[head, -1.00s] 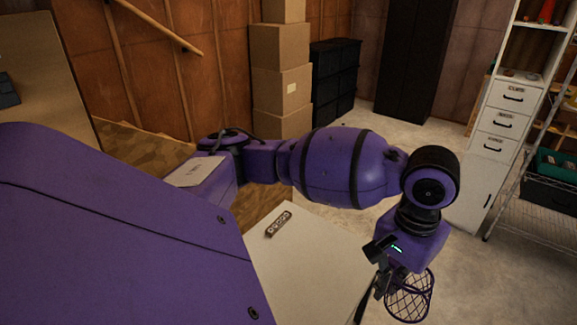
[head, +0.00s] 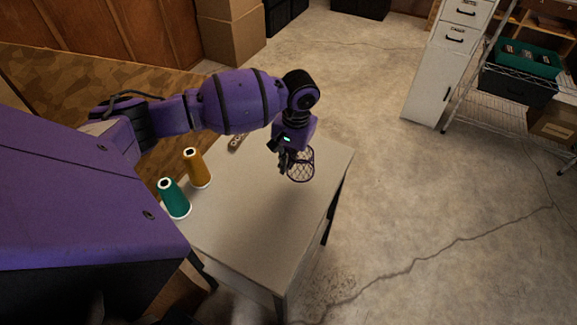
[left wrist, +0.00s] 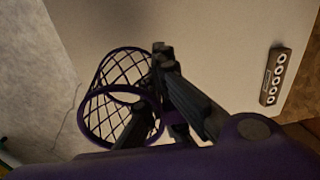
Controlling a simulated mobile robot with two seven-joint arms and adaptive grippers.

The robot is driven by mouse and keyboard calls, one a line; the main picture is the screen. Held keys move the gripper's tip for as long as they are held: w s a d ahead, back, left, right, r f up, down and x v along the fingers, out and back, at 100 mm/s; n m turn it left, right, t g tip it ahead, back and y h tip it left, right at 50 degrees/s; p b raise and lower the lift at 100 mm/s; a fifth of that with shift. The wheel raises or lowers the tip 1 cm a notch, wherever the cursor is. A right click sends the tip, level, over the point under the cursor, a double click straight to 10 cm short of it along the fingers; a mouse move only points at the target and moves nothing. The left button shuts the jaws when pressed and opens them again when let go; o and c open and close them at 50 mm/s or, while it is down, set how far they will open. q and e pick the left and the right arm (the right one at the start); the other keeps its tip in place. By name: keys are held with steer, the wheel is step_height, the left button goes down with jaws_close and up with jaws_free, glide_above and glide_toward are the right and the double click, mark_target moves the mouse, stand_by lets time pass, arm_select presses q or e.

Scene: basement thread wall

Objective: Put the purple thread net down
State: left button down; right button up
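The purple thread net (head: 300,165) is an open mesh cylinder with purple rims. My left gripper (head: 284,160) is at its left side, over the far right part of the white table (head: 260,215). In the left wrist view the net (left wrist: 125,70) lies against the dark fingers of the left gripper (left wrist: 148,88), with one finger showing inside its rim. The fingers appear shut on the net's wall. I cannot tell whether the net touches the tabletop. My right gripper is in neither view.
A teal thread cone (head: 174,198) and an amber cone (head: 196,168) stand on the table's left side. A small strip with several round holes (head: 237,141) lies at its back, also in the left wrist view (left wrist: 276,76). The table's front middle is clear. A wire shelf (head: 500,100) stands right.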

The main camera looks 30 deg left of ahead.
arm_select(q)
steer(key=f, duration=0.1)
steer(key=w+a+f, duration=0.1)
steer(key=shift+w+a+f, duration=0.3)
steer(key=shift+a+f, duration=0.05)
steer(key=shift+f, duration=0.05)
steer(key=shift+w+a+f+b, duration=0.1)
steer(key=shift+f+b, duration=0.1)
steer(key=shift+f, duration=0.65)
steer(key=shift+w+a+f+b, duration=0.1)
steer(key=shift+f+b, duration=0.1)
steer(key=shift+f, duration=0.65)
steer(key=shift+s, duration=0.1)
steer(key=shift+f, duration=0.2)
steer(key=c, duration=2)
jaws_free()
steer(key=shift+r, duration=0.1)
steer(key=r, duration=0.4)
steer(key=r+p, duration=0.1)
steer(key=r, duration=0.3)
steer(key=d+r, duration=0.1)
steer(key=r, duration=0.3)
steer(key=shift+r, duration=0.1)
steer(key=shift+d, duration=0.1)
